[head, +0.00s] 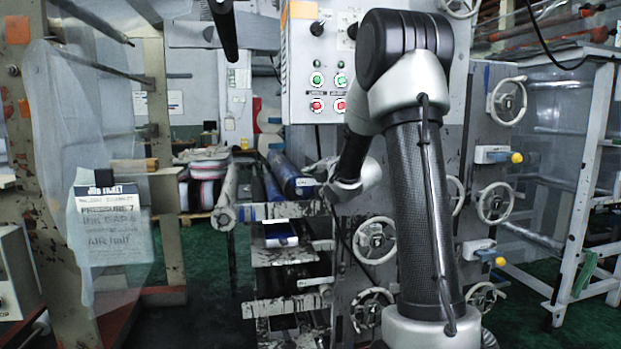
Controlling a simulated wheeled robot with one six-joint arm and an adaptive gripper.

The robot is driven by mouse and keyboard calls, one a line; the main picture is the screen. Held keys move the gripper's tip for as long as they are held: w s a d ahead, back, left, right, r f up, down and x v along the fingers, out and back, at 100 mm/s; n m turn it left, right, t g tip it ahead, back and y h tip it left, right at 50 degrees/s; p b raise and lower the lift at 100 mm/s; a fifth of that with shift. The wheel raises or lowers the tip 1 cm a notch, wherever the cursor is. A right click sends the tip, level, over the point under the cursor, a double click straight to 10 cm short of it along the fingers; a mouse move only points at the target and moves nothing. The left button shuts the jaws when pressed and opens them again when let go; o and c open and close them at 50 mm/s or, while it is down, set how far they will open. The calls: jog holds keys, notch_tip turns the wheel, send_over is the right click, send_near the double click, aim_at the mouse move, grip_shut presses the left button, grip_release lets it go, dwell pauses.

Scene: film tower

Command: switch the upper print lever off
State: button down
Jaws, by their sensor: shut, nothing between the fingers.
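The upper print lever (497,155) is on the grey machine frame, right of my arm. It has a pale block, a blue handle and a yellow knob that points to the right. A similar lower lever (485,252) sits below it, with its yellow knob to the right and slightly down. My arm rises in front of the machine and bends back down on the left, to a silver wrist near the blue rollers. The wrist is well left of both levers.
Handwheels (495,202) surround the levers. A control panel (325,75) with green and red buttons is above. Blue rollers (287,175) lie beside my wrist. A job ticket (112,235) hangs at left. A white frame (585,190) stands at right. Green floor shows between.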

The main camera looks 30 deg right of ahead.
jog(key=s+d+r+m+t, duration=0.2)
jog(key=d+m, duration=0.4)
jog(key=d, duration=0.2)
jog(key=shift+s+d+m, duration=0.2)
jog(key=shift+d+m, duration=0.1)
jog(key=shift+r, duration=0.1)
dwell(0.4)
